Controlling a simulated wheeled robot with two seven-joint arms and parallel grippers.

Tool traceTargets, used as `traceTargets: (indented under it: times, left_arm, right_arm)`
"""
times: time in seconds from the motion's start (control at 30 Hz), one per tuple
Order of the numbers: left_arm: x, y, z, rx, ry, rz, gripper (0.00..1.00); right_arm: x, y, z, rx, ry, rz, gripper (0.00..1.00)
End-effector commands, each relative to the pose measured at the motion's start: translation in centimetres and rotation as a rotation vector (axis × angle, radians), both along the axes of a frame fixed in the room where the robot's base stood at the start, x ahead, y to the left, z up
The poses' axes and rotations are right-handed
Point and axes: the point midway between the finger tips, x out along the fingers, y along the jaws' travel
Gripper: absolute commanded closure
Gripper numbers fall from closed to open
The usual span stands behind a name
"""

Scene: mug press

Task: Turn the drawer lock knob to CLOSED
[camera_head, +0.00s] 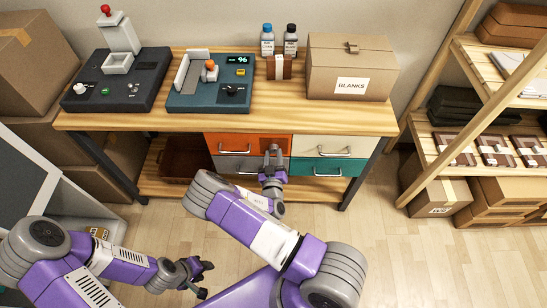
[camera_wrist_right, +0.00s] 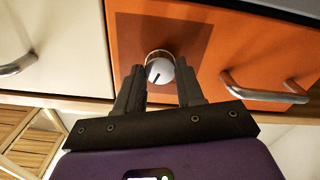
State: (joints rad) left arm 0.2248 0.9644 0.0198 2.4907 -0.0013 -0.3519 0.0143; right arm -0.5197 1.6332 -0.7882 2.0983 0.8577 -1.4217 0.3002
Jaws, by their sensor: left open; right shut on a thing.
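The lock knob (camera_wrist_right: 159,67) is a round silver-white knob with a short dark mark on its face, on the orange drawer (camera_wrist_right: 215,35). In the right wrist view a darker square patch surrounds it. My right gripper (camera_wrist_right: 160,82) is shut on the knob, one finger on each side. In the head view my right gripper (camera_head: 272,158) is at the right end of the orange drawer (camera_head: 235,143) and hides the knob. The mark points at a slant; no CLOSED label is readable. My left gripper (camera_head: 204,270) is open and empty, low over the floor, away from the drawers.
Cream (camera_head: 330,146), grey (camera_head: 235,165) and teal (camera_head: 325,167) drawers adjoin the orange one under the wooden bench (camera_head: 220,121). The orange drawer's metal handle (camera_wrist_right: 262,92) is beside my right gripper. The shelf rack (camera_head: 445,105) stands right. Floor (camera_head: 420,270) is clear at the right.

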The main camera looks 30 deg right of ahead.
Motion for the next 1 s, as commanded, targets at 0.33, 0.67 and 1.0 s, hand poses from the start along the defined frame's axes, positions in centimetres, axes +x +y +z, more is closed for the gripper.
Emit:
traceTargets:
  times: [0.33,0.67,1.0]
  left_arm:
    - [0.0,0.0,-1.0,0.000,0.000,0.000,0.57]
    - [0.0,0.0,-1.9,0.000,0.000,0.000,0.57]
    - [0.0,0.0,-2.6,0.000,0.000,0.000,0.57]
  right_arm:
    - [0.0,0.0,-0.1,-0.282,0.173,0.001,0.93]
    - [0.0,0.0,-0.1,-0.548,0.336,0.001,0.93]
    - [-0.1,-0.1,0.0,-0.782,0.480,0.000,0.93]
